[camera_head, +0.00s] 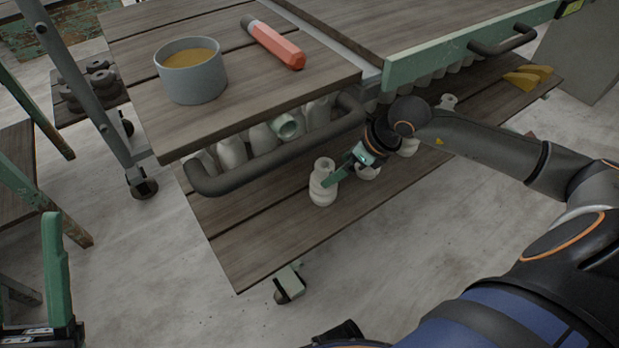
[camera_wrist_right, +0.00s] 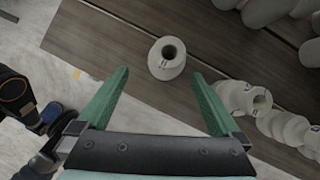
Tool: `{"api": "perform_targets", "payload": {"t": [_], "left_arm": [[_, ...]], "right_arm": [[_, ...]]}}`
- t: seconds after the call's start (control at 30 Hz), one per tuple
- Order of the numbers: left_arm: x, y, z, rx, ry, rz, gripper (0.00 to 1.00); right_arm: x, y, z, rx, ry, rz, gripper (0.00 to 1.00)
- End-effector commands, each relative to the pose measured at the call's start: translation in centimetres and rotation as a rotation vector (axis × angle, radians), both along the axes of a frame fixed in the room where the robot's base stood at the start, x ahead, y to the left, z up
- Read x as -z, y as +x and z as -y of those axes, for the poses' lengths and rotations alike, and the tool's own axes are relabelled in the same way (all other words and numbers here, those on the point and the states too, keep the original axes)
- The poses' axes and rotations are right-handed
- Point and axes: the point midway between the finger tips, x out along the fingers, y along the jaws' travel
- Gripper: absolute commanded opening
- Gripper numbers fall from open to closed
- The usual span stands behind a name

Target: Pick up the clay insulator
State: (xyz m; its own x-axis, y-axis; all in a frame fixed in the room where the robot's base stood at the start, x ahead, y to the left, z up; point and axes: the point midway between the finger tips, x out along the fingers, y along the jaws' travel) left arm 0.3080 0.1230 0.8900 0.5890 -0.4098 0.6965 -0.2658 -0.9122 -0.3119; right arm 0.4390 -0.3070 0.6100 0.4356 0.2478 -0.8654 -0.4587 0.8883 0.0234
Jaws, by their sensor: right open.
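A pale clay insulator (camera_head: 323,190), ringed and with a hole in its top, stands upright on the lower wooden shelf of the cart. It also shows in the right wrist view (camera_wrist_right: 167,68), seen from above. My right gripper (camera_head: 340,172) is open and empty, with its green fingers beside the insulator. In the wrist view its fingertips (camera_wrist_right: 160,76) lie either side of the insulator's near edge; most of the insulator is beyond them. Contact cannot be told. My left gripper (camera_head: 55,270) is at the lower left edge, with one green finger clearly visible.
More pale insulators (camera_head: 232,153) stand along the shelf behind a dark handle bar (camera_head: 270,160); others lie close on the right in the wrist view (camera_wrist_right: 245,97). The upper top (camera_head: 240,110) holds a grey pot (camera_head: 192,88) and an orange-handled tool (camera_head: 275,45). Yellow pieces (camera_head: 527,77) lie far right.

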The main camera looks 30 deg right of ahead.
Motion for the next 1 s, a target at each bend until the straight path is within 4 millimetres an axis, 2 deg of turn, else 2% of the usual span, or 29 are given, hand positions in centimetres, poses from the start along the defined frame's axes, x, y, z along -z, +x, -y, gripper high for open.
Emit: {"api": "perform_targets", "payload": {"t": [0.17, 0.63, 0.97, 1.0], "left_arm": [[0.3, 0.0, 0.0, 0.002, -0.002, -0.004, 0.50], [3.2, 0.2, 0.3, 0.018, -0.006, -0.023, 0.50], [3.3, 0.2, 0.3, 0.016, 0.000, -0.024, 0.50], [3.3, 0.2, 0.3, 0.016, 0.000, -0.024, 0.50]], "right_arm": [[0.5, 0.6, 0.6, 0.008, -0.025, 0.007, 1.00], [5.7, 3.6, -0.7, 0.007, -0.021, 0.008, 1.00], [6.2, 4.0, -0.9, 0.007, -0.023, 0.008, 1.00], [6.2, 4.0, -0.9, 0.007, -0.023, 0.008, 0.97]]}}
